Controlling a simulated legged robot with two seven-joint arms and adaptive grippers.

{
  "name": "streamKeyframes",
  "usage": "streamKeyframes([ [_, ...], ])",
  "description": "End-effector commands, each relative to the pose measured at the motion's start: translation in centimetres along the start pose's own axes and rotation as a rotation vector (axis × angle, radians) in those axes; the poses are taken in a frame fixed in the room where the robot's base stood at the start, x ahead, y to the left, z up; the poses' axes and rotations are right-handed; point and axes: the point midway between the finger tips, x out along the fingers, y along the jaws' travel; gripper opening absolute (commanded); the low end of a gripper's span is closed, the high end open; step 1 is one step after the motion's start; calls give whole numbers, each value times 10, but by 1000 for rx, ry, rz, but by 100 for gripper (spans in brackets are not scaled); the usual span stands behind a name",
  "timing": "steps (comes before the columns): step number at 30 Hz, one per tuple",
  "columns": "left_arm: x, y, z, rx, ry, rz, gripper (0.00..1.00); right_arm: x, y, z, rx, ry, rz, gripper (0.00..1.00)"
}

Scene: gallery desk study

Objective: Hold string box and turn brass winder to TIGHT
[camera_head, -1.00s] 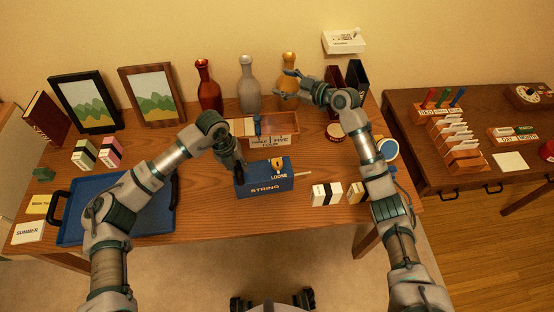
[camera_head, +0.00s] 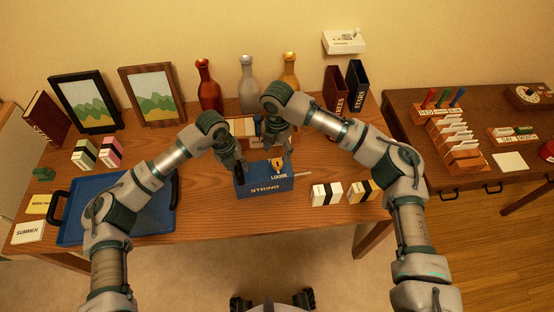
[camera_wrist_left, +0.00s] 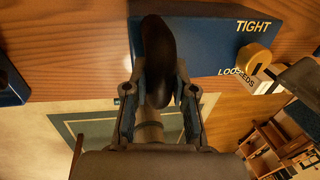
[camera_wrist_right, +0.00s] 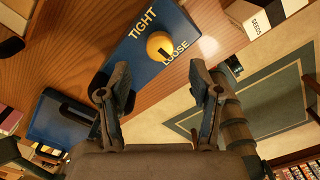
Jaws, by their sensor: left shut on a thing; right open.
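The blue string box (camera_head: 265,183) stands near the front middle of the desk. My left gripper (camera_head: 238,166) is at its left end, and the left wrist view shows my fingers shut on a dark rounded handle (camera_wrist_left: 156,50) there. The brass winder (camera_head: 277,164) is on top of the box; it also shows in the left wrist view (camera_wrist_left: 254,57) and the right wrist view (camera_wrist_right: 159,45), between the words TIGHT and LOOSE. Its dark mark points toward LOOSE. My right gripper (camera_wrist_right: 158,82) is open above the box, the winder lying ahead between its fingers, apparently not touched.
A wooden card tray (camera_head: 241,127) stands right behind the box, partly hidden by my right arm. White card packs (camera_head: 327,194) lie to its right. A blue tray (camera_head: 150,222) is at left. Bottles (camera_head: 247,85) line the back.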

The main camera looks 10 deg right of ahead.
Motion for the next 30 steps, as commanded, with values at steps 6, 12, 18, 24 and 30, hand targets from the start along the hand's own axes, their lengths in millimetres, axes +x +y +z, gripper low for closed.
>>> streamKeyframes([
  [6,0,0,0,0,-1,0,0,41,0,0,1,0,0,64],
  [12,0,0,0,0,-1,0,0,58,0,0,1,0,2,64],
  [18,0,0,0,0,-1,0,0,60,1,0,1,0,3,64],
  [24,0,0,0,0,-1,0,0,60,1,0,1,0,3,36],
  [30,0,0,0,0,-1,0,0,60,1,0,1,0,4,4],
])
